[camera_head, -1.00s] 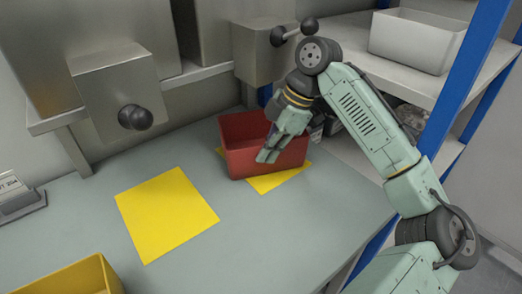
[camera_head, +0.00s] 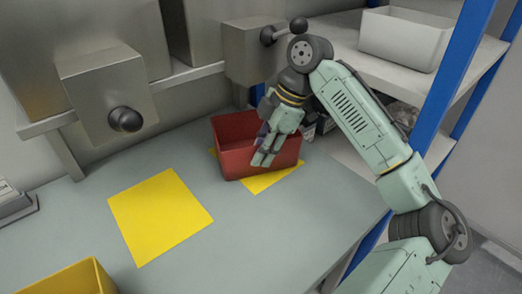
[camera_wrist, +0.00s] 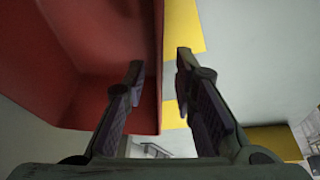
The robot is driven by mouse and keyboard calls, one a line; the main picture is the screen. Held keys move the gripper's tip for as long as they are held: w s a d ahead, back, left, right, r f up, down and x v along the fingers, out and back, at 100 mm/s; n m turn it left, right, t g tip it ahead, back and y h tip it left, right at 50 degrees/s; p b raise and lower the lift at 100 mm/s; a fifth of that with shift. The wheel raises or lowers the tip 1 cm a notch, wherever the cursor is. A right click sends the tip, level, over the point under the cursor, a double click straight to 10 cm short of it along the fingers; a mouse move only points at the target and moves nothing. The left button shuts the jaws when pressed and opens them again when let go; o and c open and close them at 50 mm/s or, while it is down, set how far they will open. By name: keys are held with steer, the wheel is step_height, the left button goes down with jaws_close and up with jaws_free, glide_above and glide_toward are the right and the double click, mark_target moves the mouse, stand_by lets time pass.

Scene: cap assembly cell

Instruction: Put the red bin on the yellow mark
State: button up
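The red bin (camera_head: 238,164) stands upright on the bench, partly covering a yellow mark (camera_head: 272,180) that shows at its front and left edge. Another yellow mark (camera_head: 160,215) lies bare to its left. My gripper (camera_head: 262,158) is at the bin's front wall, pointing down, and hides part of it. In the wrist view my gripper (camera_wrist: 160,75) is open, with a gap between its fingers. The red bin (camera_wrist: 95,60) fills the left there; its edge shows between the fingers, one finger over the bin and the other outside. Contact cannot be told.
A yellow bin (camera_head: 70,280) stands at the near left. Metal boxes with black knobs (camera_head: 125,119) hang over the bench's back. A white bin (camera_head: 405,38) sits on the right shelf behind a blue post (camera_head: 460,70). The bench (camera_head: 240,250) is clear in front.

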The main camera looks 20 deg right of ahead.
steer(key=v, duration=1.2)
